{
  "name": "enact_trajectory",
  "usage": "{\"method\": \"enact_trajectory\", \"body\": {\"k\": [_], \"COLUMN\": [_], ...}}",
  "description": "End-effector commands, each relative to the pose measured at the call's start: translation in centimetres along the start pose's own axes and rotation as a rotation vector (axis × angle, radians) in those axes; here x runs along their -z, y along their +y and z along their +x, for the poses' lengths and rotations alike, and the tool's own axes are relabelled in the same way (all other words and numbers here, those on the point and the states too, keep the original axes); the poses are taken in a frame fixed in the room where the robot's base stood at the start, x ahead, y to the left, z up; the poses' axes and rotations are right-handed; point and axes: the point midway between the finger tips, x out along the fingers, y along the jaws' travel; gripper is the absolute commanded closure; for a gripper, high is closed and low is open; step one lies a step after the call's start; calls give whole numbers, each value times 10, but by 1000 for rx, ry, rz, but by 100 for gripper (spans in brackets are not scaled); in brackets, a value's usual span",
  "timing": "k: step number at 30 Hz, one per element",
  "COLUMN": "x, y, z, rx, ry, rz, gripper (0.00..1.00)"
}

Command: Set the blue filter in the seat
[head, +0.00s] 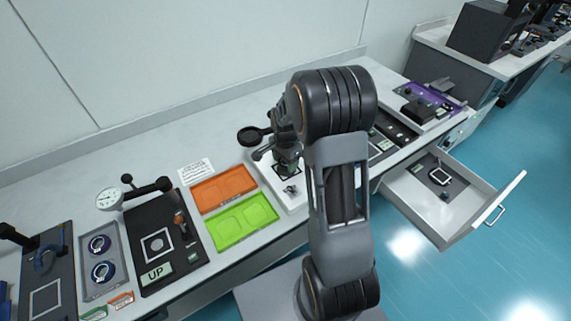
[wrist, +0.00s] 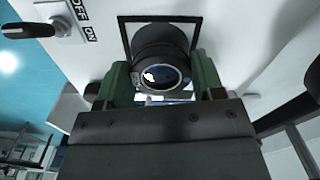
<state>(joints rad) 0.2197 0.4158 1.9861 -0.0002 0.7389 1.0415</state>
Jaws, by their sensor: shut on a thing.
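My gripper (wrist: 162,82) is shut on a round, dark-rimmed filter (wrist: 163,77) with bluish glass, held between its green fingers in the wrist view. Directly beyond the filter is a dark round body (wrist: 160,42), which looks like the seat, inside a black square outline on a white surface. I cannot tell whether filter and dark body touch. In the head view my gripper (head: 287,160) is low over the white board (head: 295,205), near the black square outline. My arm hides part of that board, and the filter cannot be made out there.
An orange tray (head: 223,188) and a green tray (head: 241,222) lie left of the board. A grey tray (head: 116,284) holds two ringed discs. A dark magnifier-like disc (head: 249,136) stands behind. An open drawer (head: 430,215) juts out at right. An ON/OFF switch (wrist: 60,24) is beside the outline.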

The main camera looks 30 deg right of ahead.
Motion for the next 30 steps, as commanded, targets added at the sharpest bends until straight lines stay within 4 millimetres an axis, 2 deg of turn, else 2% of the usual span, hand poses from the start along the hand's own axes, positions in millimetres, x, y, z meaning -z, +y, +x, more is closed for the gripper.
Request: {"method": "enact_trajectory", "body": {"k": [4,16,17,18,24,30], "x": [0,0,0,0,0,0], "y": [1,1,1,1,1,1], "z": [18,24,24,23,22,22], "rx": [-2,0,0,0,-1,-1], "ry": [-1,0,0,0,0,0], "rz": [0,0,0,0,0,-1], "gripper": [63,63,37,33,14,13]}}
